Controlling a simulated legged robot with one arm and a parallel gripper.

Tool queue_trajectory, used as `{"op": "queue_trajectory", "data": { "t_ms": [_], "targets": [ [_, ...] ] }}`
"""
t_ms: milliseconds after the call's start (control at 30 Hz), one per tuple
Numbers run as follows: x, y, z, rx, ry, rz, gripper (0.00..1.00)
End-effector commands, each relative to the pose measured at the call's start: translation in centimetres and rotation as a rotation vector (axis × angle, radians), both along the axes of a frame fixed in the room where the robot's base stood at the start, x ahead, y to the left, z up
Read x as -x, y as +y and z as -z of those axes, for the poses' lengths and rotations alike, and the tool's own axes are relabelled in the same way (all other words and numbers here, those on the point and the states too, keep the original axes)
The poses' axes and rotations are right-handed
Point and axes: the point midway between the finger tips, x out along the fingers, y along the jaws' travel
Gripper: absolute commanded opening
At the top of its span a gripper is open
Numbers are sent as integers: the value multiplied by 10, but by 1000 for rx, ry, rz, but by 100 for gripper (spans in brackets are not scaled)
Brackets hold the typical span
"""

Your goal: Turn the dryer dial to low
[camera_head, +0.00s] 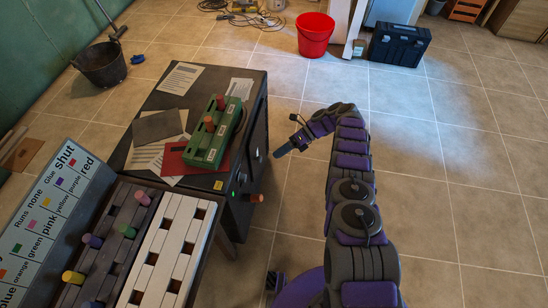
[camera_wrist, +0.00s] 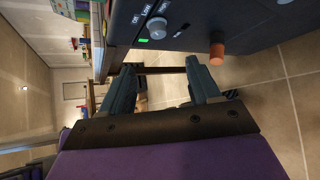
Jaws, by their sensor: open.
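The dryer is a dark cabinet (camera_head: 256,85) with papers and blocks on its top. Its front panel fills the top of the wrist view (camera_wrist: 260,22). A grey round dial (camera_wrist: 156,27) is on this panel, with small white labels around it and a lit green light beside it. I cannot tell for sure which label the dial points to. My gripper (camera_wrist: 162,64) is open and empty, its two fingers spread below the dial and apart from it. In the head view my gripper (camera_head: 284,151) hangs just right of the cabinet's front.
An orange-brown peg (camera_wrist: 217,48) sticks out of the panel right of the dial; it also shows in the head view (camera_head: 257,198). A peg board (camera_head: 175,235) stands at the near left. A red bucket (camera_head: 314,34) and black case (camera_head: 399,44) are at the back. The right floor is clear.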

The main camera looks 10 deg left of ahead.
Motion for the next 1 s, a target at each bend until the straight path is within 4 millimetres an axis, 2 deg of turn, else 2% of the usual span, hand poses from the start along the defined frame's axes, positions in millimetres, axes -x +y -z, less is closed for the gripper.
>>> {"op": "queue_trajectory", "data": {
  "t_ms": [300, 867, 1000],
  "targets": [
    [-9, -12, -6, 0, -4, 2, 62],
    [-8, -12, -7, 1, -3, 2, 62],
    [-11, -12, -14, -2, -18, -3, 62]
  ]
}}
